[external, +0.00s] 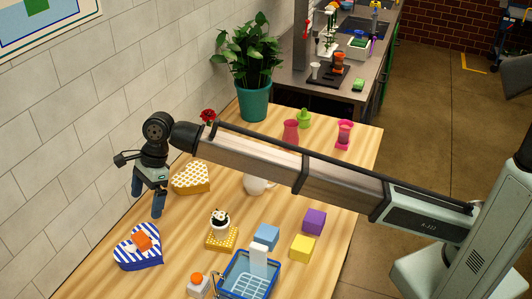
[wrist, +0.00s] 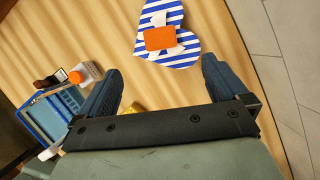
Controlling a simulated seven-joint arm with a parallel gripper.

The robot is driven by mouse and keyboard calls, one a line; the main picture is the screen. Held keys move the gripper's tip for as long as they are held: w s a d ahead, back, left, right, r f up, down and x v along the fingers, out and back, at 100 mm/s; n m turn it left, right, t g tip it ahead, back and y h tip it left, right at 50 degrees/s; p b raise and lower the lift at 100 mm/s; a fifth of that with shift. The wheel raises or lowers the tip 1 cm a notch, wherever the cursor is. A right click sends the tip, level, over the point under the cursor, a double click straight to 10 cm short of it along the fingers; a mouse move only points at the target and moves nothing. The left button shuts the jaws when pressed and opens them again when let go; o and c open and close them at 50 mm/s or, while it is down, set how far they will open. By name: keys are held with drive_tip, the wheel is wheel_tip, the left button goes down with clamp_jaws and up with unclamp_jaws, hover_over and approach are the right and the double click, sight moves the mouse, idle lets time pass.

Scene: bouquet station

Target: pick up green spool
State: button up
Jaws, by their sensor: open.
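A small green object (external: 304,119) with a narrow top and wider body stands at the far end of the wooden table in the external view. It may be the green spool, but it is too small to be sure. My gripper (external: 148,203) is open and empty at the left side of the table, far from that object. In the wrist view my gripper (wrist: 162,66) points toward a blue-striped heart box (wrist: 180,58) with an orange block (wrist: 159,38) on it. No green spool shows in the wrist view.
A pink vase (external: 290,132) and a pink cup-like item (external: 344,134) flank the green object. A potted plant (external: 254,100) stands behind. A white mug (external: 257,187), gold-dotted heart box (external: 191,178), panda figure (external: 220,220) and blue basket (external: 247,276) occupy the table.

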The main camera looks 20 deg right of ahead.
drive_tip(key=w+d+r+m+t, duration=0.1)
drive_tip(key=w+d+r, duration=0.3)
drive_tip(key=w+d, duration=1.25)
drive_tip(key=m+h, duration=0.3)
drive_tip(key=m, duration=0.1)
hover_over(304, 109)
drive_tip(key=s+d, duration=0.1)
drive_tip(key=d, duration=0.1)
drive_tip(key=shift+t, duration=0.4)
drive_tip(key=f, duration=0.9)
drive_tip(key=a+f, duration=0.1)
drive_tip(key=f, duration=0.4)
drive_tip(key=shift+w+a+f, duration=0.1)
drive_tip(key=shift+a+f, duration=0.1)
drive_tip(key=shift+f, duration=0.7)
drive_tip(key=shift+w+a+f, duration=0.15)
drive_tip(key=shift+a+f, duration=0.05)
drive_tip(key=shift+f, duration=0.75)
drive_tip(key=shift+w+a+f, duration=0.1)
drive_tip(key=shift+a+f, duration=0.1)
drive_tip(key=shift+f, duration=0.7)
drive_tip(key=c, duration=1.1)
drive_tip(key=shift+c, duration=0.2)
drive_tip(key=shift+r, duration=0.15)
